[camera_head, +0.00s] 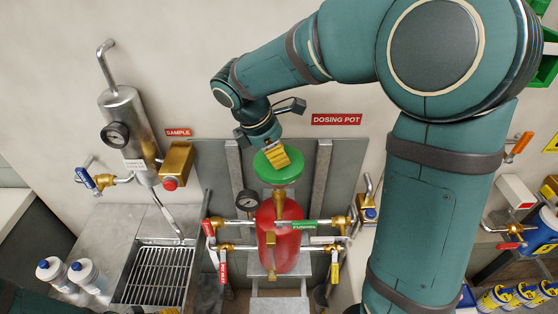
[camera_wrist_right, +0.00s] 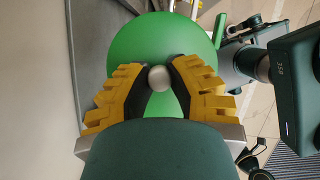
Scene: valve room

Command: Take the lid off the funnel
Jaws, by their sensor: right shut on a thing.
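The green lid (camera_head: 291,176) is a round disc above the red dosing pot (camera_head: 283,240), over a brass neck. In the right wrist view the lid (camera_wrist_right: 120,55) fills the middle, with a small silver knob (camera_wrist_right: 158,78) on it. My right gripper (camera_head: 277,158) comes from above, and its yellow fingers (camera_wrist_right: 158,80) are shut on the knob. The funnel cannot be told apart from the lid in the head view, nor whether the two touch. A bit of yellow at the bottom edge of the head view seems to be my left gripper (camera_head: 168,311), mostly cut off.
At left are a steel sample cylinder (camera_head: 127,125), a sink grate (camera_head: 158,275) and two white bottles (camera_head: 88,276). My right arm covers much of the right side.

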